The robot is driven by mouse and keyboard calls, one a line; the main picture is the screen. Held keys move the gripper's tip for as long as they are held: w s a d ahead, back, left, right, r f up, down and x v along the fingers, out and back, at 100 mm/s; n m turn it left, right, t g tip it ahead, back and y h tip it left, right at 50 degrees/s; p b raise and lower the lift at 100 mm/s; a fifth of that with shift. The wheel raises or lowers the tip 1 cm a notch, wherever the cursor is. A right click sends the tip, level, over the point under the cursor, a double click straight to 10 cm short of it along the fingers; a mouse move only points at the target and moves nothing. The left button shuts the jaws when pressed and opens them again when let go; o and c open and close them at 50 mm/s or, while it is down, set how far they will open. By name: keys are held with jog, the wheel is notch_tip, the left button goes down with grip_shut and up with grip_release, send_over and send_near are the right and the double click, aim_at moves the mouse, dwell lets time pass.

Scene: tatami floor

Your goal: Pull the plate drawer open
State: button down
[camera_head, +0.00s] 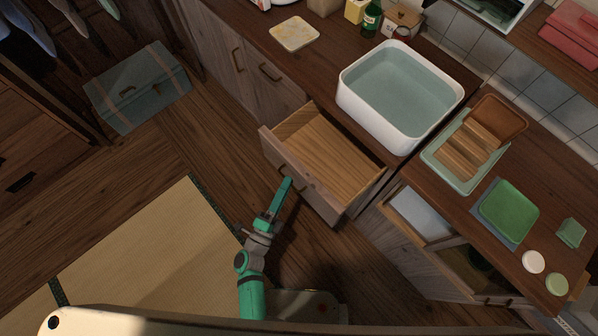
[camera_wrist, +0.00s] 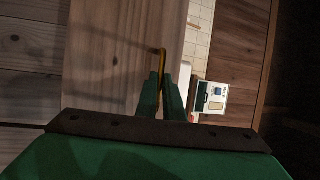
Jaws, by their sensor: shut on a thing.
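A wooden drawer (camera_head: 328,152) under the counter stands well out from the cabinet, and its inside looks empty. Its front panel (camera_head: 300,183) faces my arm, and the panel also fills the middle of the wrist view (camera_wrist: 128,55). My gripper (camera_head: 287,184) is at the drawer front, shut on the drawer's handle. In the wrist view the brass handle (camera_wrist: 160,55) runs down between my two green fingertips (camera_wrist: 163,82). The gripped part of the handle is hidden by the fingers.
A second drawer (camera_head: 420,215) to the right is also out and holds something pale. A white basin (camera_head: 401,95), a dish rack (camera_head: 464,155) and a green plate (camera_head: 508,211) sit on the counter. A blue trunk (camera_head: 137,87) stands at left; the floor between is clear.

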jog(key=shift+s+a, duration=0.9)
jog(key=c, duration=1.9)
grip_release()
jog(key=shift+a, duration=0.1)
jog(key=v, duration=1)
jog(key=shift+s, duration=0.35)
jog(key=s+d+r+n+g+y, duration=0.1)
jog(key=s+d+r+n+y, duration=0.2)
jog(key=r+n, duration=0.4)
jog(key=s+d+r+n+g+y, duration=0.2)
jog(key=s+d+r+n+y, duration=0.2)
jog(key=d+r+n, duration=0.4)
jog(key=s+n, duration=0.1)
jog(key=n, duration=0.5)
jog(key=shift+s+d+r+n, duration=0.3)
jog(key=shift+s, duration=0.1)
